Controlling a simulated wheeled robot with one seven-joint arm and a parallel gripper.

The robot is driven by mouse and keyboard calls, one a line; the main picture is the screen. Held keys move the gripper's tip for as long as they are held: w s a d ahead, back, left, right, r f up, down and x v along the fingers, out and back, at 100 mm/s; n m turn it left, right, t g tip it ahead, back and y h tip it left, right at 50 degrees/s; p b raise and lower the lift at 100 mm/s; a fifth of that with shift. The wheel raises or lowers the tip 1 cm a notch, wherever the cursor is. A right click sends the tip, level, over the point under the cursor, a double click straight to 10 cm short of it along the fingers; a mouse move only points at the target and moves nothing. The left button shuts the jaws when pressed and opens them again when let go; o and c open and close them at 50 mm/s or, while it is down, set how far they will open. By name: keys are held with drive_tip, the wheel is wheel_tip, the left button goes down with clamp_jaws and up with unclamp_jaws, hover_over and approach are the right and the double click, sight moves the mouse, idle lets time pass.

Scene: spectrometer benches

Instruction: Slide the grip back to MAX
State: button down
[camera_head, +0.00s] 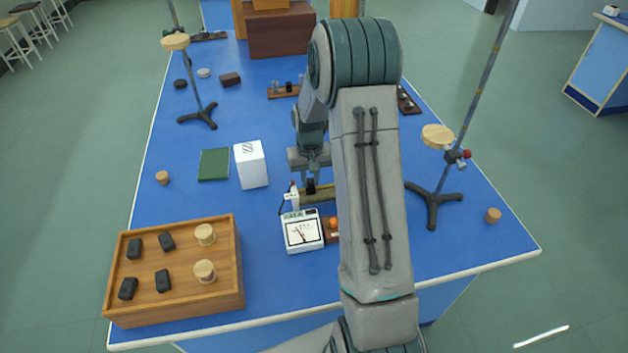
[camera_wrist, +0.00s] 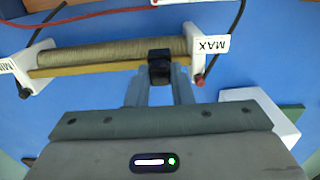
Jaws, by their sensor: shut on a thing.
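The slide rheostat (camera_wrist: 108,54) lies across the wrist view, with a tan coil and a brass-coloured bar between two white end plates. The plate marked MIN (camera_wrist: 8,67) is at the left and the plate marked MAX (camera_wrist: 208,44) at the right. The black grip (camera_wrist: 160,66) sits on the bar, nearer MAX, with a short gap of bar to that plate. My gripper (camera_wrist: 160,82) is shut on the grip. In the head view my gripper (camera_head: 311,187) is over the rheostat (camera_head: 322,195), whose right part is hidden by my arm.
A needle meter (camera_head: 303,232) stands just in front of the rheostat. A wooden tray (camera_head: 238,262) is at front left. Clamp stands (camera_head: 433,200) stand on both sides. Black and red wires run by the rheostat.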

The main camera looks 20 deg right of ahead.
drive_tip(key=shift+w+a, duration=0.2)
drive_tip(key=shift+a, duration=0.8)
drive_tip(key=c, duration=1.3)
unclamp_jaws()
drive_tip(key=shift+a, duration=0.15)
drive_tip(key=shift+c, duration=0.2)
drive_tip(key=shift+o, duration=0.3)
drive_tip(key=shift+w+a, duration=0.1)
drive_tip(key=shift+r, duration=0.1)
wheel_tip(320, 180, up, 14)
drive_tip(key=b, duration=0.2)
